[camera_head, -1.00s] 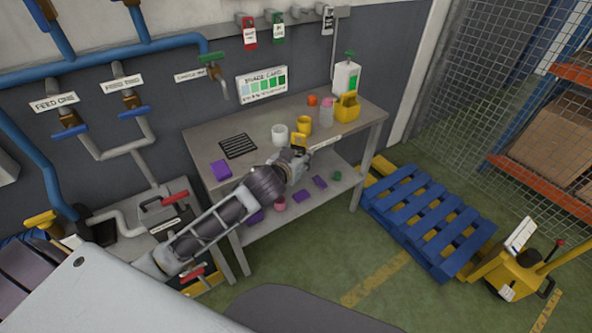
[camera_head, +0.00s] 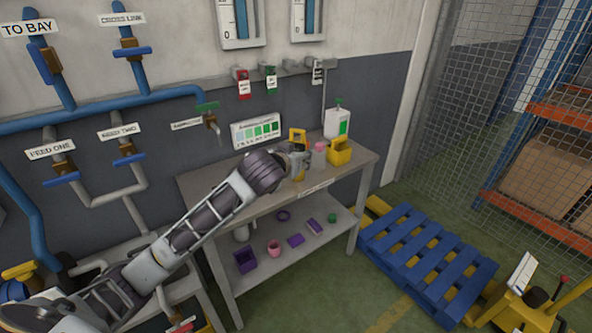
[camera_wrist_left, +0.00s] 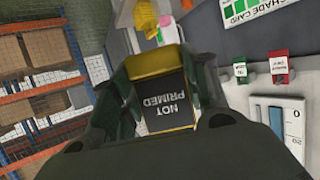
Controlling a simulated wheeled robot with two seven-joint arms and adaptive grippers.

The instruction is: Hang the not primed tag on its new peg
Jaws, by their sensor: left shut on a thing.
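The not primed tag (camera_wrist_left: 165,100), a black face in a yellow frame with upside-down white lettering, is between the fingers of my left gripper (camera_wrist_left: 160,75) in the left wrist view. The gripper is shut on it. In the head view my left gripper (camera_head: 298,158) is over the bench, with the yellow of the tag (camera_head: 297,135) showing above it. The held tag is apart from the rail. My right gripper is not in view.
The bench (camera_head: 215,190) holds a yellow caddy (camera_head: 340,152) and a white jug (camera_head: 337,122). A shade card (camera_head: 256,130) and a tap (camera_head: 211,122) are on the wall below and left of the rail. A blue pallet (camera_head: 430,245) lies right.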

